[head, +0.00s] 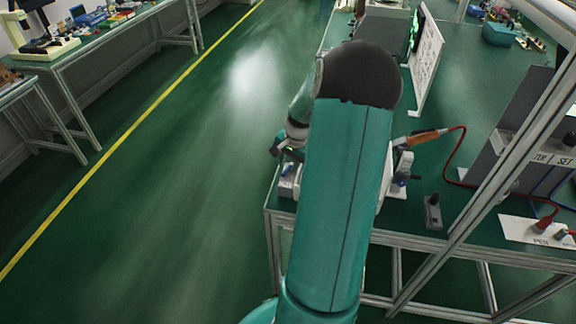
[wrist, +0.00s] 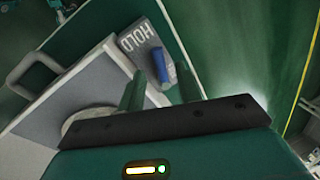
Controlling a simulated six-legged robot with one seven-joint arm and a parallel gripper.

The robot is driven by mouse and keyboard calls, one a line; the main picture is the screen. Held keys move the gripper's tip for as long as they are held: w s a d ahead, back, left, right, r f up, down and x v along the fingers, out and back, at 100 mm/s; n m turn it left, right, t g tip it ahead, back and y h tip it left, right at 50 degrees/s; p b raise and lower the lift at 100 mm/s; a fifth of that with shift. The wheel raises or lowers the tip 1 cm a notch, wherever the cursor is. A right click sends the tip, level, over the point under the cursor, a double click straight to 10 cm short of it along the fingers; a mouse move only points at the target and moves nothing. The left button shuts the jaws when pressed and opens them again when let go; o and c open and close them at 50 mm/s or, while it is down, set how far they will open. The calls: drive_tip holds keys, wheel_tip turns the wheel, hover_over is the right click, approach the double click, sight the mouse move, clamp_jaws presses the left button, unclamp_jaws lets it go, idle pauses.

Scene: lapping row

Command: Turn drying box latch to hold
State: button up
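In the wrist view, a grey plate marked HOLD (wrist: 137,41) carries a blue latch (wrist: 163,66). It is on the edge of a grey-and-white box (wrist: 62,112), which I take to be the drying box. My gripper (wrist: 160,88) is open, with its two green fingers apart. The blue latch shows in the gap between the fingertips, and I see no finger closed on it. Whether a finger touches it I cannot tell. In the head view, my gripper (head: 284,150) is at the bench's left edge, and my own arm hides most of the box.
A grey handle (wrist: 32,62) stands on the box in the wrist view. In the head view, an orange-handled tool (head: 424,137) with a red cable lies right of my arm on the green bench (head: 465,95). Open floor with a yellow line (head: 130,135) lies left.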

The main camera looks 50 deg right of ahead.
drive_tip(key=shift+w+f, duration=0.2)
drive_tip(key=shift+f, duration=0.55)
clamp_jaws()
drive_tip(key=shift+s+d+n+y, duration=0.15)
drive_tip(key=shift+s+n, duration=0.1)
drive_tip(key=shift+n, duration=0.7)
drive_tip(key=shift+s+d+n+y, duration=0.15)
drive_tip(key=shift+s+n, duration=0.1)
drive_tip(key=shift+n, duration=0.7)
